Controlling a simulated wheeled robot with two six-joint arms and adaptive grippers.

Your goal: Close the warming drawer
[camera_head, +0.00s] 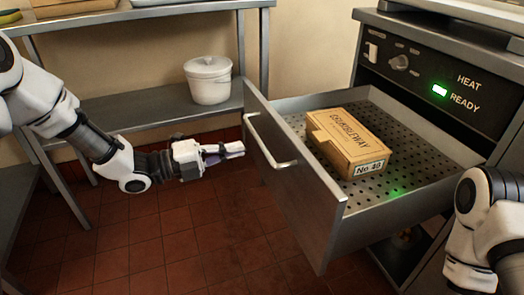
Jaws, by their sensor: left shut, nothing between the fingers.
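The warming drawer (290,197) is pulled open from the steel cabinet. It has a bar handle (268,143) on its front panel and a perforated floor. My left gripper (238,149) is shut and empty, just left of the drawer front near the handle. A small gap seems to lie between its fingertips and the panel, though I cannot be sure of the depth. My right arm shows at the lower right edge, but its gripper is out of view.
The control panel (440,75) above the drawer has a knob, a switch and a lit green light by "READY". A steel shelf unit (130,107) stands at the back left with a white lidded pot (208,82). The red tiled floor (170,235) in front is clear.

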